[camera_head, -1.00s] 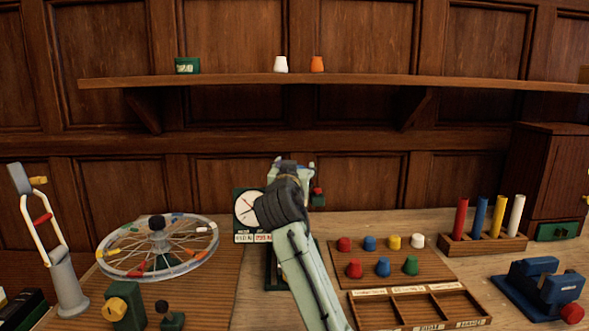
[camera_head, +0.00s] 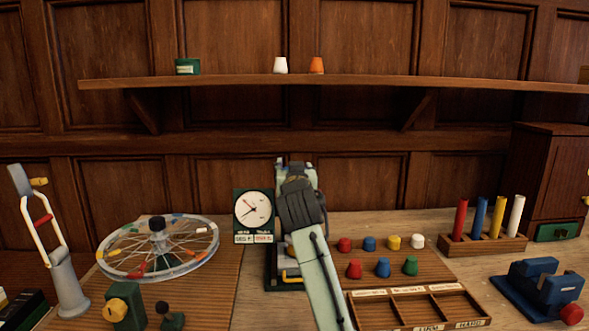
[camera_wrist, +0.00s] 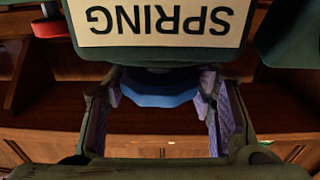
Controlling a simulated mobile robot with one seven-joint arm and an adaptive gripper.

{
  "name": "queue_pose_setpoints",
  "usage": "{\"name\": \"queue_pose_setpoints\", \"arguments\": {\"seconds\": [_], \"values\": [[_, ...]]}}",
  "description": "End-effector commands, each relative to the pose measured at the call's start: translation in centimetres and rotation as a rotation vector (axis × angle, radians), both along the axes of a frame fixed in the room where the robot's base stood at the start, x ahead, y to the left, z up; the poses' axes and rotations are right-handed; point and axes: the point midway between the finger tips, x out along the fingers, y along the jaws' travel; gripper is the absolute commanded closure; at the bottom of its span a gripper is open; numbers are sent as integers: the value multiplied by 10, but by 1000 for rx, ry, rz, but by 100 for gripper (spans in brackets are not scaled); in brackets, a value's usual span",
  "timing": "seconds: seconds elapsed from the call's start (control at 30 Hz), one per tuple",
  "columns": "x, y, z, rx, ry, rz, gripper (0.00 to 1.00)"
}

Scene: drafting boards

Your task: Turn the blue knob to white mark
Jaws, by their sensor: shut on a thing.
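The blue knob (camera_wrist: 160,88) shows in the wrist view just below a plate lettered SPRING (camera_wrist: 160,22), which appears upside down. My gripper (camera_wrist: 160,92) has a finger pad on each side of the knob and is shut on it. In the head view my arm covers the gripper and the knob. I cannot make out a white mark beside the knob in either view.
A white-faced dial (camera_head: 254,208) stands left of my arm, with a yellow handle (camera_head: 291,277) low beside it. A spoked wheel (camera_head: 158,247) is further left. Coloured pegs (camera_head: 383,266) and a divided tray (camera_head: 415,306) are to the right.

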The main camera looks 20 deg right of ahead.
Motion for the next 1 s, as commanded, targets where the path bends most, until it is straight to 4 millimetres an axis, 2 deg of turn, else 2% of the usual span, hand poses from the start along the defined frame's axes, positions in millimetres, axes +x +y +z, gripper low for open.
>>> {"name": "queue_pose_setpoints", "arguments": {"seconds": [1.0], "values": [[1, 1, 2, 4, -3, 938, 77]]}}
